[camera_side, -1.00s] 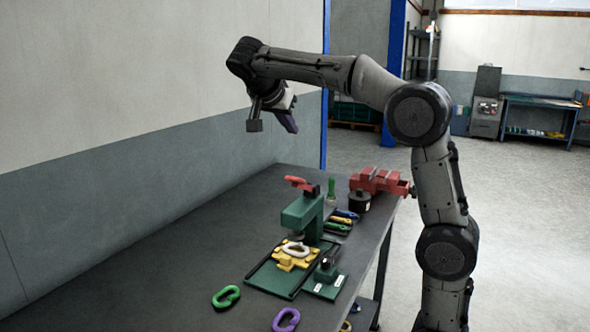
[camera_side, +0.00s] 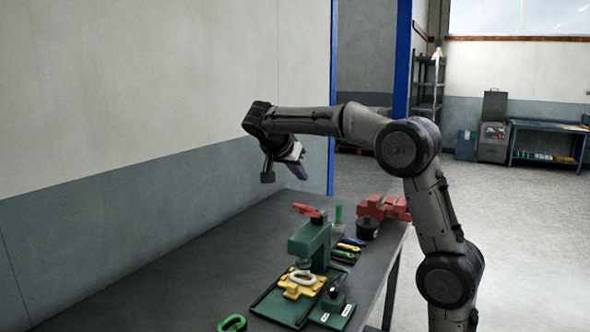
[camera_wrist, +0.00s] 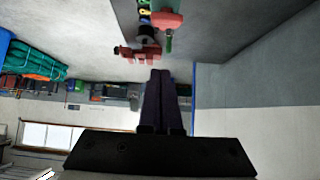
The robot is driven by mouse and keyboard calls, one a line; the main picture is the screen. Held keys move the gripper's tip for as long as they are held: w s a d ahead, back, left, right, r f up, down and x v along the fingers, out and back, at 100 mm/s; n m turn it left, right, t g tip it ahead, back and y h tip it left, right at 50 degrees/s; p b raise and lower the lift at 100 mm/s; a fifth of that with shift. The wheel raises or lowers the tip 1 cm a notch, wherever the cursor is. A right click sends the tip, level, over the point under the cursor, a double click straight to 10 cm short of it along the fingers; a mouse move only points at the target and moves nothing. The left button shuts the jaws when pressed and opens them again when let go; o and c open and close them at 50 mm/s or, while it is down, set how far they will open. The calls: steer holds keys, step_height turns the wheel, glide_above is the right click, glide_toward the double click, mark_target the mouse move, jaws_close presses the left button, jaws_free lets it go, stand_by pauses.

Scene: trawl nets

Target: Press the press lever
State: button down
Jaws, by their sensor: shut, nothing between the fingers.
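The green press (camera_side: 311,243) stands on the dark bench, and its red press lever (camera_side: 309,212) sticks out at the top, pointing left and slightly up. A white link (camera_side: 302,278) lies in the yellow fixture (camera_side: 299,291) below the press head. My gripper (camera_side: 302,172) is in the air above and behind the lever, clear of everything. In the wrist view my gripper (camera_wrist: 157,72) has its two dark fingers together and holds nothing. The top of the press, with red and green parts, shows at the upper edge of that view, beyond the fingertips.
A red vise (camera_side: 384,207), a black round pot (camera_side: 367,229) and a green-handled tool (camera_side: 339,215) stand right of the press. Several coloured tools lie between them. A green link (camera_side: 232,323) lies at the front. The bench's left side is clear.

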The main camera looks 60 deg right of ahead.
steer(key=x, duration=0.5)
steer(key=shift+f, duration=0.15)
steer(key=shift+a+f, duration=0.75)
steer(key=shift+f, duration=0.2)
steer(key=shift+a+f, duration=0.3)
steer(key=shift+f, duration=0.3)
steer(key=shift+a, duration=0.1)
